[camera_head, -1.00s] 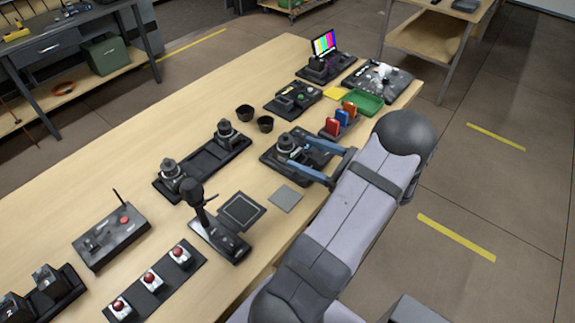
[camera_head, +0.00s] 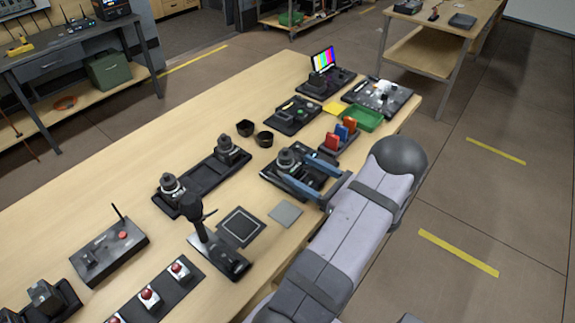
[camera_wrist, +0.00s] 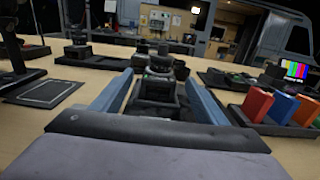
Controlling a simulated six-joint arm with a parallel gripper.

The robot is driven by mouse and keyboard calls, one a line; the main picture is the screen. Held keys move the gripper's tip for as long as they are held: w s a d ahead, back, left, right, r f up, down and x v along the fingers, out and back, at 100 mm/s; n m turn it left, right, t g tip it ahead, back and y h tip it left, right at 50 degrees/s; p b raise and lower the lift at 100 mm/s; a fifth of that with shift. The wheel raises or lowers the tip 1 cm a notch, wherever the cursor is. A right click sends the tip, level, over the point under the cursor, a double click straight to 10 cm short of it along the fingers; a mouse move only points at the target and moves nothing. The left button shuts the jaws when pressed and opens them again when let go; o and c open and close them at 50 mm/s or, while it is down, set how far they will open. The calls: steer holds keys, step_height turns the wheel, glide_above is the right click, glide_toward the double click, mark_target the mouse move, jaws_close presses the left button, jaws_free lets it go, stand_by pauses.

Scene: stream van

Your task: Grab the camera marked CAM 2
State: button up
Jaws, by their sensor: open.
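My gripper (camera_head: 295,168) is open, with its two blue fingers reaching low over the table. A dark, round-topped camera (camera_head: 287,160) stands on a black tray (camera_head: 310,180) at the finger ends. In the wrist view the camera (camera_wrist: 160,68) shows between the fingers (camera_wrist: 160,82), with a gap on each side. Two similar cameras, one nearer (camera_head: 171,186) and one farther (camera_head: 228,150), stand at the ends of a long black tray (camera_head: 200,172) to the left. I cannot read a CAM 2 mark on any of them.
Red, orange and blue cards (camera_head: 343,133) stand in a holder just right of the camera. Two dark cups (camera_head: 263,138) lie beyond it. A tall black joystick-like stand (camera_head: 203,230) and flat square pads (camera_head: 286,213) are on the near left.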

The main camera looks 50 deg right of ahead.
mark_target(298, 169)
steer(key=shift+w+f+p, duration=0.15)
steer(key=shift+w+p, duration=0.5)
steer(key=shift+w, duration=1.35)
jaws_close()
steer(key=shift+r, duration=0.2)
steer(key=shift+r+b, duration=0.8)
steer(key=shift+r, duration=4.1)
